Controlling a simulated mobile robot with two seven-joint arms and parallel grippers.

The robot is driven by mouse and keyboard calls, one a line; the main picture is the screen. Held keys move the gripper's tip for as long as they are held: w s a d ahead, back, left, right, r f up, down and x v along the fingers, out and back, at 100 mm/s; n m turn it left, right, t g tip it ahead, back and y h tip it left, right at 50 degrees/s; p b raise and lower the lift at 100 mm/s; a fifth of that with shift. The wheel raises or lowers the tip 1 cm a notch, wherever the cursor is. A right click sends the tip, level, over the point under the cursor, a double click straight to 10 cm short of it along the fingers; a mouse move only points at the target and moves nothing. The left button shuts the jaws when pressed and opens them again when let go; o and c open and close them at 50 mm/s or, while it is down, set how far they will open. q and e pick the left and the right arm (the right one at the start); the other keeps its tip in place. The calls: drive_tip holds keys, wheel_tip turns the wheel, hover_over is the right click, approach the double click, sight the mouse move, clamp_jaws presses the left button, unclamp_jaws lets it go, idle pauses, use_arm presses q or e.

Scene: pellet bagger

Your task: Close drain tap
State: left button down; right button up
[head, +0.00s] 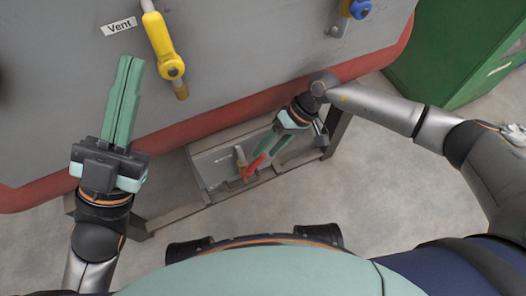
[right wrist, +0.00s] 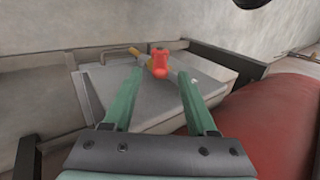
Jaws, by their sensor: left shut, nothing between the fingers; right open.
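The drain tap's red lever (head: 255,167) slants beside its brass body (head: 241,158), low under the machine in the head view. In the right wrist view the red lever (right wrist: 158,62) shows end-on, around the gap between the fingertips, with a brass stub (right wrist: 134,51) at its left. My right gripper (head: 266,151) is open and points down at the lever. Its fingers (right wrist: 159,76) lie on either side of the lever's line; I cannot tell whether they touch it. My left gripper (head: 130,61) is shut and empty, pointing up in front of the grey machine wall.
A grey tray (head: 212,172) in a metal frame surrounds the tap. Above it runs the machine's red lower edge (head: 225,120). A yellow vent handle (head: 160,38) and a blue valve (head: 358,9) sit on the wall. A green cabinet (head: 448,50) stands right.

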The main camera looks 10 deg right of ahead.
drive_tip(key=shift+p+v, duration=0.4)
drive_tip(key=shift+v, duration=1.7)
